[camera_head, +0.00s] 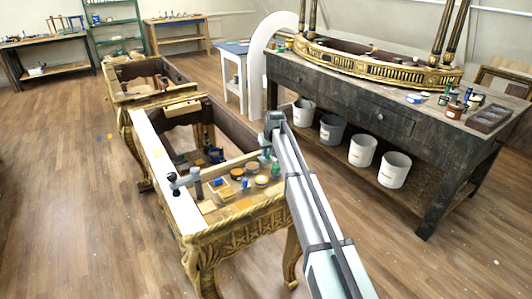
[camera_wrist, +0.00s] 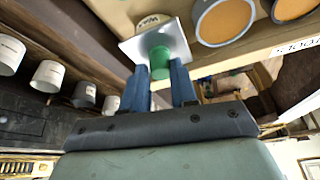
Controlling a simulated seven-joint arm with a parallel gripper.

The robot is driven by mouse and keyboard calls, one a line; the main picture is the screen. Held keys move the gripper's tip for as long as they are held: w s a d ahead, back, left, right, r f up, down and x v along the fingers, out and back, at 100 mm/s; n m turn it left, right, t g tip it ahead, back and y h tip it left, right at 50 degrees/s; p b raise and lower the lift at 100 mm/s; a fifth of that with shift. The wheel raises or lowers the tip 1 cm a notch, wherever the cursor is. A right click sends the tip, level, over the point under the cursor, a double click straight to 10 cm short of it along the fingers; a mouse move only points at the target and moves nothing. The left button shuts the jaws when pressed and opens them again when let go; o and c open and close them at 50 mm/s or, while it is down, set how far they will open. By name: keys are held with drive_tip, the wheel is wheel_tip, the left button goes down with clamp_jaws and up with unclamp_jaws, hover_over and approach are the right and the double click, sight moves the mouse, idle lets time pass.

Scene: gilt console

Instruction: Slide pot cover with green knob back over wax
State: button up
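In the wrist view, the pot cover is a pale square plate (camera_wrist: 180,38) with a green knob (camera_wrist: 160,62). My gripper (camera_wrist: 160,72) has its two blue fingers on either side of the knob, and they look shut on it. A round pot top with dark lettering (camera_wrist: 150,20) shows just past the cover's far edge. The cover hides part of it, and the lettering is too small to read surely. In the head view, my gripper (camera_head: 268,148) is low over the gilt console's right side, where my arm hides part of the cover.
Two orange-filled round pots (camera_wrist: 224,20) (camera_wrist: 294,6) stand close beside the cover. Several small pots (camera_head: 237,173) crowd the gilt console (camera_head: 235,212). A dark workbench (camera_head: 340,100) with white buckets (camera_head: 362,150) is at the right.

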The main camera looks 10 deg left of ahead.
drive_tip(key=o, duration=0.4)
drive_tip(key=shift+w+d, duration=0.1)
drive_tip(key=shift+o, duration=0.2)
drive_tip(key=v, duration=1.4)
drive_tip(key=shift+d+f, duration=0.1)
drive_tip(key=shift+f, duration=0.05)
